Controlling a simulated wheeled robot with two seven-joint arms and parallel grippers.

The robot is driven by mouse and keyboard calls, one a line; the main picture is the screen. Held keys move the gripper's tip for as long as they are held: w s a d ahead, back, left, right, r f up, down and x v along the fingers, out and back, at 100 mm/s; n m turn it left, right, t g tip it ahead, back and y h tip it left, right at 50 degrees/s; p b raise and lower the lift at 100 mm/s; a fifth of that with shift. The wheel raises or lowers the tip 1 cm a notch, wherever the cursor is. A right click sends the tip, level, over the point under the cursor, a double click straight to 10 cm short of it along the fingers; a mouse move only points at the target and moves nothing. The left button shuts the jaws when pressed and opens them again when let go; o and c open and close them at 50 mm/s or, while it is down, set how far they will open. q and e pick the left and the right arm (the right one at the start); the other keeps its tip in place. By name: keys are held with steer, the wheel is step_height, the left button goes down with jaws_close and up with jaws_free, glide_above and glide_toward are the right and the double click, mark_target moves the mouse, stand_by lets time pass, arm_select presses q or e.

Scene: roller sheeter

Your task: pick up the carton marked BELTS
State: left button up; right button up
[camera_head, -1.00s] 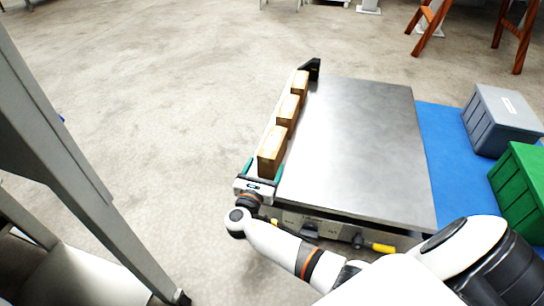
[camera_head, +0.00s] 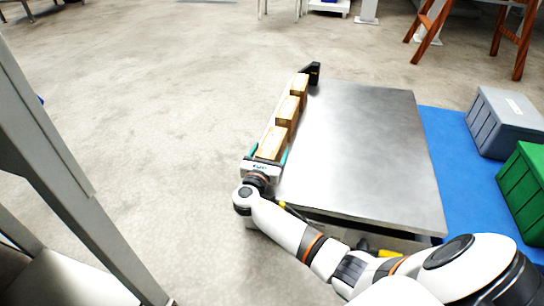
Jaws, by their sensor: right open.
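Three brown cartons stand in a row along the left edge of a grey metal plate (camera_head: 365,150): a near carton (camera_head: 271,142), a middle carton (camera_head: 287,112) and a far carton (camera_head: 299,86). No marking is readable on them, so I cannot tell which one is BELTS. My right gripper (camera_head: 268,152) is open at the near carton, with a teal-edged finger on each side of it. I cannot tell whether the fingers touch it. The gripper body hides the carton's lower front. My left gripper is not in view.
A black end stop (camera_head: 314,72) stands beyond the far carton. A blue mat (camera_head: 455,165) lies right of the plate, with a grey bin (camera_head: 503,122) and a green bin (camera_head: 526,185). A grey metal frame (camera_head: 62,170) stands at left. Open floor lies between.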

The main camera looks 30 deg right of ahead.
steer(key=shift+c, duration=0.4)
steer(key=c, duration=1.2)
steer(key=shift+r, duration=0.1)
steer(key=shift+c, duration=0.6)
steer(key=shift+r, duration=0.1)
